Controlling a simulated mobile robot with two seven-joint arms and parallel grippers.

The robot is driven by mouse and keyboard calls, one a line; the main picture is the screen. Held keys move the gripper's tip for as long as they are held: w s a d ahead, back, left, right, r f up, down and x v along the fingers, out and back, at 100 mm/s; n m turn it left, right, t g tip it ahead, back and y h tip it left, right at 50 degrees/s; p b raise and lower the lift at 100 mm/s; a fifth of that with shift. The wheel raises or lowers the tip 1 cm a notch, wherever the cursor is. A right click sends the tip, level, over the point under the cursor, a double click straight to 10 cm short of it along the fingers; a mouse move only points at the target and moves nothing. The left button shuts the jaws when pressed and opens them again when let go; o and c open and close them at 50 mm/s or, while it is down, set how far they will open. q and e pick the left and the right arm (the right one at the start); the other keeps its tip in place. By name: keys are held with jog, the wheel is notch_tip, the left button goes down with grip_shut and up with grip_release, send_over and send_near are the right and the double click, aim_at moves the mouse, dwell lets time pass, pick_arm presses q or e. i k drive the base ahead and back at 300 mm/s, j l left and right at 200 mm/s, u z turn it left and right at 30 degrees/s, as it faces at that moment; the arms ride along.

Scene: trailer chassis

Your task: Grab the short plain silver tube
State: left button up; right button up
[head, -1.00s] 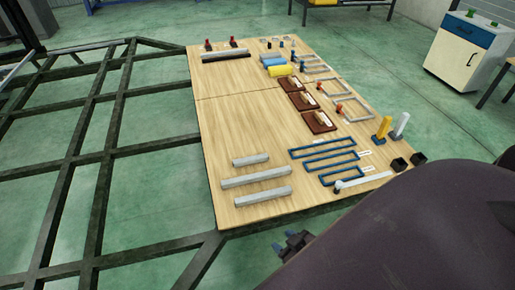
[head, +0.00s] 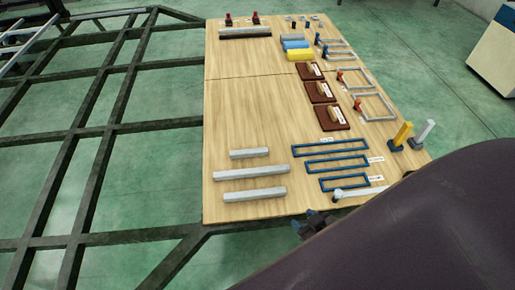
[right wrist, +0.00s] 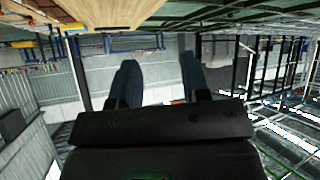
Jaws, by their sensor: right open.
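The short plain silver tube (head: 249,153) lies on the wooden board, above two longer silver tubes (head: 250,172) (head: 255,194) in the head view. My right gripper (head: 314,222) shows as a small dark shape with blue fingers, at the board's near edge, below and to the right of the tubes. In the right wrist view the right gripper (right wrist: 160,78) has two blue fingers spread apart with nothing between them. The tubes do not show in that view. My left gripper is in neither view.
The wooden board (head: 240,110) rests on a dark metal frame (head: 100,125). Blue rectangular frames (head: 335,163) lie right of the tubes, with brown blocks (head: 320,92) farther back. The board's left middle is bare. My dark arm covers the lower right.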

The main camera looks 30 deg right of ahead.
aim_at(251, 152)
jog(key=l, duration=0.7)
jog(key=i+l, duration=0.15)
jog(key=l, duration=0.55)
